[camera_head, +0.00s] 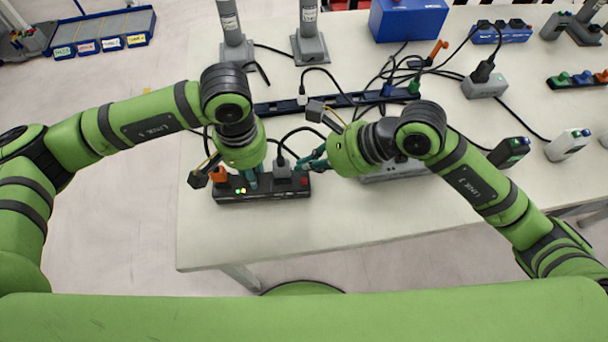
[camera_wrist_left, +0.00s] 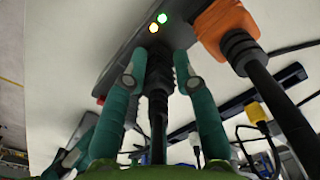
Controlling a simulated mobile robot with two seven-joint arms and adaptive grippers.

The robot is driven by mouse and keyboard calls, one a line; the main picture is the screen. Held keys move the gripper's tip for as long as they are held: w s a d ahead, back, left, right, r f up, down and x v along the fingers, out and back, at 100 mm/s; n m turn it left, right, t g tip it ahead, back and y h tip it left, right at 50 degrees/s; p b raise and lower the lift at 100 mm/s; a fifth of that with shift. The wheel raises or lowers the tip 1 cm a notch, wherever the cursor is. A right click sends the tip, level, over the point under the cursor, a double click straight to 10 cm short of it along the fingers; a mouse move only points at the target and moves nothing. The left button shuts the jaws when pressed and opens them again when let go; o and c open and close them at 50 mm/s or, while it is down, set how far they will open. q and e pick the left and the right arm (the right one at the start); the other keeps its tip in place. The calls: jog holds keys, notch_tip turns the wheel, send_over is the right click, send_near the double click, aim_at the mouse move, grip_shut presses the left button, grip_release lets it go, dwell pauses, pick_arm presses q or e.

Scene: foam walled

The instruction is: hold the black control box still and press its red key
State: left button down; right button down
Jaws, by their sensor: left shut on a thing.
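The black control box (camera_head: 262,192) lies near the table's front edge, with lit yellow and green lamps at its near side. Its red key (camera_head: 304,181) is at the right end; a bit of red also shows in the left wrist view (camera_wrist_left: 101,101). My left gripper (camera_head: 250,181) points down at the box. In the left wrist view its teal fingers (camera_wrist_left: 158,72) close around a black plug with a cable, standing on the box. My right gripper (camera_head: 307,162) is just beyond the red key, apart from it; its finger gap is unclear.
An orange plug (camera_head: 218,175) and a grey plug (camera_head: 282,170) sit on the box. A black power strip (camera_head: 340,101) and loose cables lie behind. A grey device is partly hidden under my right arm. The table (camera_head: 300,222) is clear in front.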

jog(key=shift+r, duration=1.6)
pick_arm(q)
jog(key=c, duration=0.9)
grip_release()
